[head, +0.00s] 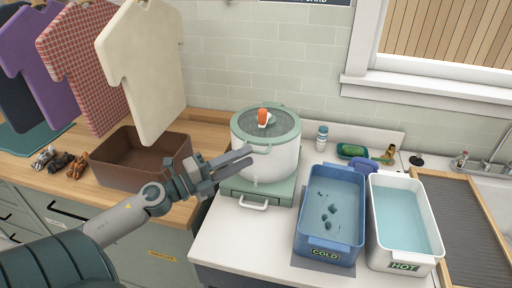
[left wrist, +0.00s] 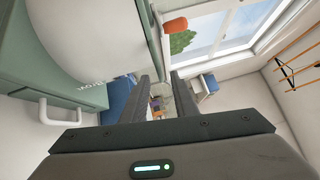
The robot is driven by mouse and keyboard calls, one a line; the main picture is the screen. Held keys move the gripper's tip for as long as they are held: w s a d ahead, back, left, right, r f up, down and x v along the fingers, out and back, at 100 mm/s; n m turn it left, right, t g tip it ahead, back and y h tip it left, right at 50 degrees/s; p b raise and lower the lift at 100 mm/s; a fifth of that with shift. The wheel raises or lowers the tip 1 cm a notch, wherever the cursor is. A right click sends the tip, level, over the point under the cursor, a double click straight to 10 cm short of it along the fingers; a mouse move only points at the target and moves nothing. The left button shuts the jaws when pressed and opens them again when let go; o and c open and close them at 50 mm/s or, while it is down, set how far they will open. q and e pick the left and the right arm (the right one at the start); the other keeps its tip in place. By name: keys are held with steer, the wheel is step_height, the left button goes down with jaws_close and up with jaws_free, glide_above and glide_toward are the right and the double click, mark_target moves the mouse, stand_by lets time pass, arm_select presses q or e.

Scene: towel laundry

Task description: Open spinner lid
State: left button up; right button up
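The spinner (head: 284,160) is a white round tub on a green base with a white handle at the front. Its green-rimmed lid (head: 287,134) sits flat on top and looks closed, with an orange-topped knob (head: 263,114) in the middle. My left gripper (head: 248,155) is at the front left of the tub, just below the lid rim; I cannot tell if it touches. In the left wrist view its fingers (left wrist: 163,78) are apart with nothing between them. My right gripper is not in view.
A brown bin (head: 125,178) stands on the wooden counter under hanging shirts (head: 145,70). A blue COLD basin (head: 332,185) with dark pieces in its water and a white HOT basin (head: 433,253) stand right of the spinner. A small bottle (head: 322,138) is behind them.

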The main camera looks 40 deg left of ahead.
mark_target(256, 152)
arm_select(q)
steer(key=shift+p+x, duration=0.9)
steer(key=shift+x, duration=1.4)
jaws_close()
